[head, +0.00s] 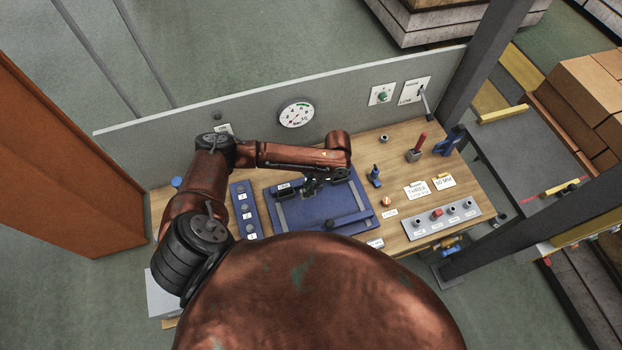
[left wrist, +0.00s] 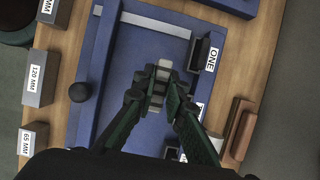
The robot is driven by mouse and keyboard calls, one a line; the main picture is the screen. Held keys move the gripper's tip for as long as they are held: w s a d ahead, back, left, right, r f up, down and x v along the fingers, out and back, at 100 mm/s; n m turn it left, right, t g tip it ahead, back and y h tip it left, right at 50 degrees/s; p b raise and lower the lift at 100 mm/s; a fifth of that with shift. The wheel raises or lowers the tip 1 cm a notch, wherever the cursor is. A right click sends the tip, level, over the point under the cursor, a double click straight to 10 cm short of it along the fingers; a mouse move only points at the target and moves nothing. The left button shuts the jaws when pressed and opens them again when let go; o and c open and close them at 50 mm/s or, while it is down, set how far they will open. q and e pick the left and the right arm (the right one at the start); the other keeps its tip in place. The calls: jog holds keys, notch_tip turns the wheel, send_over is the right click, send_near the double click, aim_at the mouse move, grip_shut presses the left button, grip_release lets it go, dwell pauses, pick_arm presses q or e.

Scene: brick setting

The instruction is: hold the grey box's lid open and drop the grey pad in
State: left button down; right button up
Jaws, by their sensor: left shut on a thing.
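My left gripper (head: 312,187) is over the blue board (head: 330,208) on the wooden workbench. In the left wrist view its fingers (left wrist: 160,88) are closed on a small light grey piece (left wrist: 164,74). This may be the grey pad, but its full shape is hidden by the fingers. The blue board (left wrist: 140,47) lies below it. A pale grey box (head: 163,297) shows at the lower left of the head view, partly behind my arm. I cannot tell whether it has a lid or is open. My right gripper is not in view.
Grey blocks marked 120 MM (left wrist: 39,86) and 65 MM (left wrist: 33,139) stand beside the board, near a black knob (left wrist: 80,92). A grey panel with a dial (head: 296,115) stands behind the bench. A red-handled lever (head: 418,146) and a button strip (head: 438,219) are at right.

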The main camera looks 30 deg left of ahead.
pick_arm(q)
jog(key=shift+s+d+r, duration=0.25)
jog(key=shift+s+r, duration=0.15)
jog(key=shift+s, duration=0.4)
jog(key=shift+s+d+r, duration=0.25)
jog(key=shift+s+r, duration=0.1)
jog(key=shift+s, duration=0.4)
jog(key=shift+s+d+r, duration=0.25)
jog(key=shift+s+r, duration=0.15)
jog(key=shift+s, duration=0.4)
